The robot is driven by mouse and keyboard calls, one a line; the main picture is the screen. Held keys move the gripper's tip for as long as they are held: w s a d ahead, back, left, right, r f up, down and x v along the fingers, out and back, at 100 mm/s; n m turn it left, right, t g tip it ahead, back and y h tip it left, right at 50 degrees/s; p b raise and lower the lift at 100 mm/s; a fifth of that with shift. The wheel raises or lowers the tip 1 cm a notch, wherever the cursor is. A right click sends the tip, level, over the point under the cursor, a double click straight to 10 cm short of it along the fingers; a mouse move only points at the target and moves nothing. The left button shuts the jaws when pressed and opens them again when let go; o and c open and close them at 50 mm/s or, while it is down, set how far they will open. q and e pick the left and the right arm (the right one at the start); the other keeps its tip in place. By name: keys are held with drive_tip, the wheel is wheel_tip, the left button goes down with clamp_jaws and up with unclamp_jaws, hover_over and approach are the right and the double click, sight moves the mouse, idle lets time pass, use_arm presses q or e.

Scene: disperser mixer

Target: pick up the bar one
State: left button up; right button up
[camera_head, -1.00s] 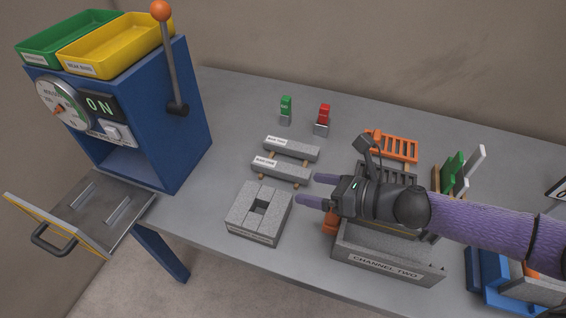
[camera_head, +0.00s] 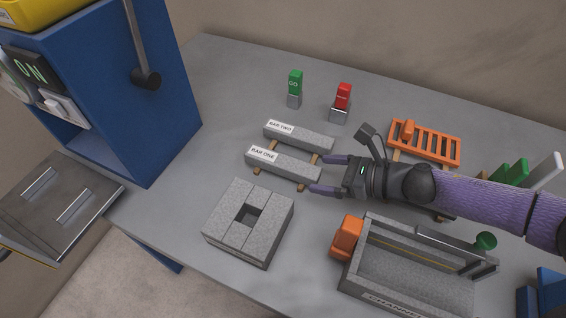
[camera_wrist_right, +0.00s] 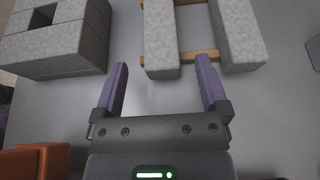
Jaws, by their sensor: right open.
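Bar one (camera_head: 284,164) is a grey speckled bar with a white "BAR ONE" label at its left end, lying across small wooden rails. In the right wrist view, its near end (camera_wrist_right: 161,45) lies between my purple fingertips, with space on both sides. My right gripper (camera_head: 328,174) is open at the bar's right end; it also shows in the right wrist view (camera_wrist_right: 162,62). I cannot tell whether the fingertips are level with the bar or above it. My left gripper is not in view.
Bar two (camera_head: 300,136) lies parallel just behind. A square grey block (camera_head: 225,220) with a central hole is in front. Green (camera_head: 295,83) and red (camera_head: 343,97) pieces stand behind. A grey channel (camera_head: 410,285) and orange rack (camera_head: 430,143) are on the right.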

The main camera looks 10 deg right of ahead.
sight(315, 173)
drive_tip(key=x, duration=0.4)
drive_tip(key=shift+w+f+b, duration=0.1)
drive_tip(key=shift+w+b, duration=0.05)
drive_tip(key=shift+b, duration=0.15)
clamp_jaws()
